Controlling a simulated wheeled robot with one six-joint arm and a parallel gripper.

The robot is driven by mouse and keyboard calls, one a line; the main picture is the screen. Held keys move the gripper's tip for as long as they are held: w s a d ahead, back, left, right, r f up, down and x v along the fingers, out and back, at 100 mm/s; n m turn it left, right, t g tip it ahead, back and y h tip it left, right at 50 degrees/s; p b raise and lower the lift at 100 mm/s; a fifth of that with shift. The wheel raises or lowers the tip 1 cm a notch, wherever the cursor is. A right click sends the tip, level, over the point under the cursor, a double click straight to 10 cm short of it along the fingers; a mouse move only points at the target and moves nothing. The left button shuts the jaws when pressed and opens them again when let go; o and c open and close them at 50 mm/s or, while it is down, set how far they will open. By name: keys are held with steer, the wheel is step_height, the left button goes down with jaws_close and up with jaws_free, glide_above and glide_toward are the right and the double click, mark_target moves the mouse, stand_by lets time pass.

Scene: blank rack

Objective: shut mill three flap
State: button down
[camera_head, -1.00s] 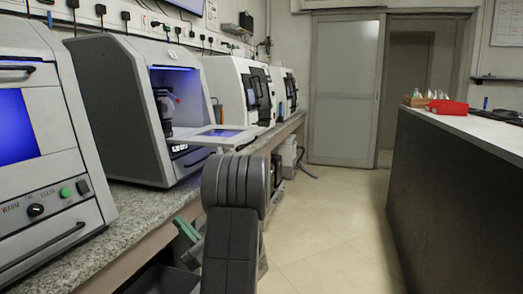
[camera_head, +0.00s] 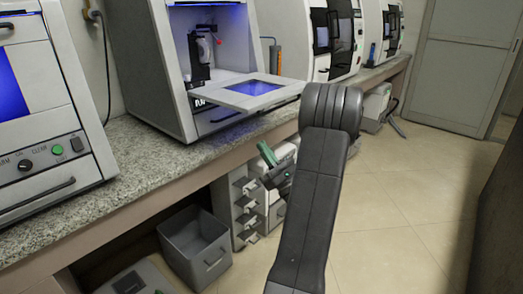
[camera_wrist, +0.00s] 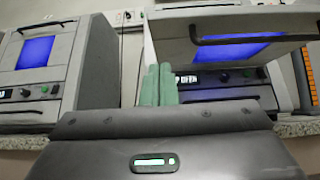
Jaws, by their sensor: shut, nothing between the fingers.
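A white-and-grey mill (camera_head: 160,75) stands on the counter with its flap (camera_head: 255,90) folded down, sticking out level over the counter's front. Its inside is lit blue, with a spindle visible. I cannot read a number on it. In the wrist view the flap (camera_wrist: 240,48) shows from below at the upper right, with a dark handle on it. My gripper (camera_wrist: 158,84) has green fingers closed together and empty, pointing up toward the mill. In the head view my gripper (camera_head: 267,154) is below the flap, in front of the counter edge, apart from the flap; my arm hides part of it.
Another mill (camera_head: 45,110) with a closed blue window stands to the left. More white machines (camera_head: 330,35) stand farther along the granite counter (camera_head: 150,165). A grey bin (camera_head: 195,245) sits under the counter. The tiled floor (camera_head: 400,220) to the right is clear.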

step_height(320, 180, up, 7)
steer(key=w+a+p, duration=0.1)
steer(key=a+p, duration=0.1)
steer(key=p, duration=0.5)
steer(key=shift+w+a, duration=0.3)
steer(key=shift+w, duration=0.1)
steer(key=shift+r, duration=0.15)
